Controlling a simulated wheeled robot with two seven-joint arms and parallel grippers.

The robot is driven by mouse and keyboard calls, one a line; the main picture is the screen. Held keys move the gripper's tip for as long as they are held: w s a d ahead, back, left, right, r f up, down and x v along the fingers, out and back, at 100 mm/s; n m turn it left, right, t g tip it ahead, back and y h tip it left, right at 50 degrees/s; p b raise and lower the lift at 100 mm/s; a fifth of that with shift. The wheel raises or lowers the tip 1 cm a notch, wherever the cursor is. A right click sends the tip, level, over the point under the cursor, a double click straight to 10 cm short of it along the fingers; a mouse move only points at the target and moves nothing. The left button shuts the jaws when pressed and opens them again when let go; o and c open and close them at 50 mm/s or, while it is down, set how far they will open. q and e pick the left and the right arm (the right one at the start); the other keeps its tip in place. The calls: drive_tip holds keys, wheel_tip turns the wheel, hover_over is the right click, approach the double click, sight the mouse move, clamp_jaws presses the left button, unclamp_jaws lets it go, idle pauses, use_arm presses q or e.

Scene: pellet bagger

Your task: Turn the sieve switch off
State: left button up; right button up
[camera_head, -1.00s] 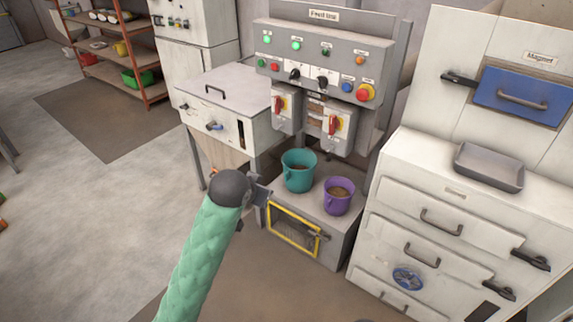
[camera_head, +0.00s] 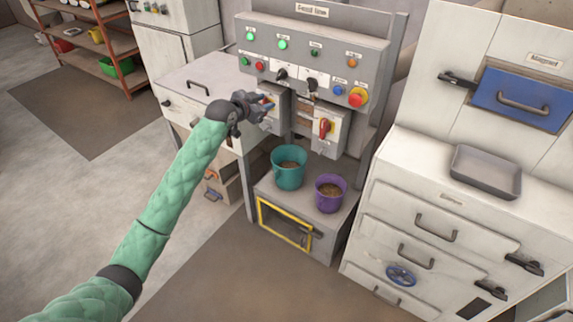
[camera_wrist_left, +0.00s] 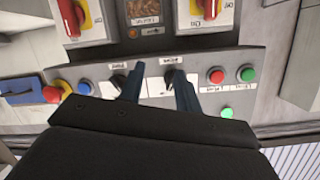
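The control panel (camera_head: 315,50) has a row of two black rotary knobs, the left one (camera_head: 281,74) and the right one (camera_head: 312,84). Below it are two boxes with red handles on yellow plates; the right handle (camera_head: 325,127) is clear, the left one is mostly hidden by my left gripper (camera_head: 268,106). I cannot read which label says sieve. The left wrist view shows the panel upside down, with both red handles (camera_wrist_left: 68,15) (camera_wrist_left: 210,8) upright. There my left gripper (camera_wrist_left: 158,88) is open, its fingers apart and empty, overlapping the knob row. Contact cannot be told. My right gripper is out of view.
A teal bucket (camera_head: 289,167) and a purple bucket (camera_head: 330,193) stand on the ledge below the panel. A red mushroom button (camera_head: 357,97) is at the panel's right. A white cabinet (camera_head: 450,200) with drawers stands right; a white lidded bin (camera_head: 205,85) stands left.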

sight(279, 77)
use_arm(q)
drive_tip(key=w+d+r+t+p, duration=0.1)
drive_tip(key=w, duration=0.1)
drive_tip(key=w+d+r+m+t+h+p, duration=0.1)
drive_tip(key=w, duration=0.2)
drive_tip(key=w+d+r+m+h+p, duration=0.1)
drive_tip(key=w+r, duration=0.1)
drive_tip(key=w, duration=0.1)
drive_tip(key=shift+w+d+t, duration=0.1)
drive_tip(key=shift+d+t, duration=0.15)
drive_tip(key=shift+t, duration=0.15)
drive_tip(key=shift+w+d+f+p, duration=0.15)
drive_tip(key=shift+w+d+p, duration=0.15)
drive_tip(key=shift+w+p, duration=0.1)
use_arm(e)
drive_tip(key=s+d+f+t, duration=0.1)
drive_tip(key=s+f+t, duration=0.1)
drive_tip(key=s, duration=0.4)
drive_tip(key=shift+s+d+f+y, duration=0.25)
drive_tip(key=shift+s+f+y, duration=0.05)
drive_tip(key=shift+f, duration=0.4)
use_arm(q)
drive_tip(key=shift+c, duration=0.4)
clamp_jaws()
